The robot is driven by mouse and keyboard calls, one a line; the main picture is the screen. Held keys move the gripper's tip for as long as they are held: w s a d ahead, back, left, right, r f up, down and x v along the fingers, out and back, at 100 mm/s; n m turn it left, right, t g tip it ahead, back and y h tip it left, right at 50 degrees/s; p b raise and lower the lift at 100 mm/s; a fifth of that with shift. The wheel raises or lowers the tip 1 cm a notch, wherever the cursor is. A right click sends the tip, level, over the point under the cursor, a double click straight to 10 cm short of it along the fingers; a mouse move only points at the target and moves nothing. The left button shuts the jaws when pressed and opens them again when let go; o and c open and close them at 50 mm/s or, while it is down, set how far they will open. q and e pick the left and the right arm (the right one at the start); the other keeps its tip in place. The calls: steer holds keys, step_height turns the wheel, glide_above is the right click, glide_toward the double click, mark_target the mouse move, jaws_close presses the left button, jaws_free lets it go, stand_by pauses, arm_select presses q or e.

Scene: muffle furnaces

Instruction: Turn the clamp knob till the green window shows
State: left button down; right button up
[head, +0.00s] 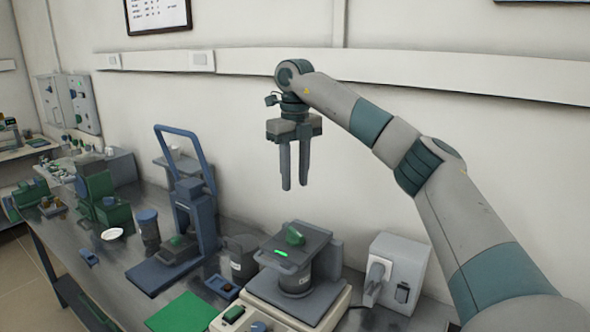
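A green knob (294,236) sits on the dark top plate of a clamp device (305,246) at the lower middle. A small bright green strip (281,253) shows on the plate, just in front of the knob. A dark jar (296,280) stands under the plate. My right gripper (295,186) hangs with its fingers pointing down, above the knob and apart from it. A gap shows between its two fingers, and nothing is held there. My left gripper is out of view.
A blue press with a tall loop handle (184,150) stands left of the clamp device. A white box with a plug (397,272) stands to its right. A green mat (182,314) lies in front. Dark and green equipment (100,200) fills the bench's left side.

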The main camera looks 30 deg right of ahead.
steer(key=shift+r, duration=1.4)
